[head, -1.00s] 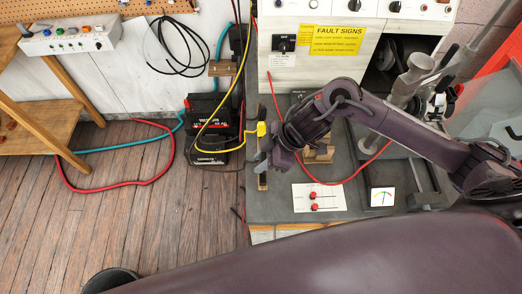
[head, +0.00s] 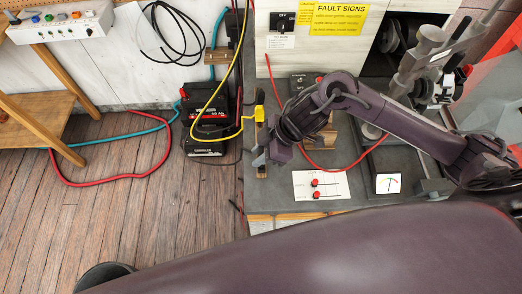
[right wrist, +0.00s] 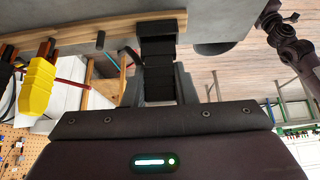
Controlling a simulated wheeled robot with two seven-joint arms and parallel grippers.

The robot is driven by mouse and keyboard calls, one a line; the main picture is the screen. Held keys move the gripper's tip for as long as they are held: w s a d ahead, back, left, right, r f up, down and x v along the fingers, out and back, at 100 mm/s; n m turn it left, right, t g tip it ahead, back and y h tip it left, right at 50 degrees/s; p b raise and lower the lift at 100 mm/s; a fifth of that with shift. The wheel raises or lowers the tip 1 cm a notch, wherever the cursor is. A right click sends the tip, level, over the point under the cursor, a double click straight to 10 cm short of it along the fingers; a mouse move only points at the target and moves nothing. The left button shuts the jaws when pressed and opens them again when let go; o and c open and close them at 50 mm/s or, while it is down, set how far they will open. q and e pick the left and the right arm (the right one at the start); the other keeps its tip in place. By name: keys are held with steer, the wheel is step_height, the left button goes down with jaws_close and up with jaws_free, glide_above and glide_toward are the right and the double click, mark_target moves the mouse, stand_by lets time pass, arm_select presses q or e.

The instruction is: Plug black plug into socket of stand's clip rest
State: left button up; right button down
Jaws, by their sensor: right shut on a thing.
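My right gripper (right wrist: 160,90) is shut on the black plug (right wrist: 159,66), a stepped black block between its two fingers. In the head view my right gripper (head: 272,153) is at the bench's left edge, beside the wooden clip rest (head: 262,172). In the right wrist view the plug's far end overlaps the wooden bar of the rest (right wrist: 80,42). I cannot tell whether it is in the socket, which is hidden. A yellow clip (head: 259,112) sits on the rest, and shows at the left of the wrist view (right wrist: 38,85). My left gripper is out of view.
A battery (head: 207,115) stands on the floor left of the bench, with yellow and black cables close by. A red wire (head: 330,170) loops over the bench near a card (head: 320,185) and a meter (head: 388,183). Open floor lies at left.

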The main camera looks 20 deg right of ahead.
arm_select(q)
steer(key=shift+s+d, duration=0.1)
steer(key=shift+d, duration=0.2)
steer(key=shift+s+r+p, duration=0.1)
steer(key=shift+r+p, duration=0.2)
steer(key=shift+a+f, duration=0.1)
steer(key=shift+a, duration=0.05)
arm_select(e)
steer(key=shift+f, duration=0.3)
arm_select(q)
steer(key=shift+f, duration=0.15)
arm_select(e)
steer(key=shift+f, duration=0.55)
stand_by(0.7)
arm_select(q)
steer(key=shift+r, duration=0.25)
arm_select(e)
steer(key=shift+s, duration=0.1)
stand_by(0.7)
steer(key=c, duration=1.1)
jaws_free()
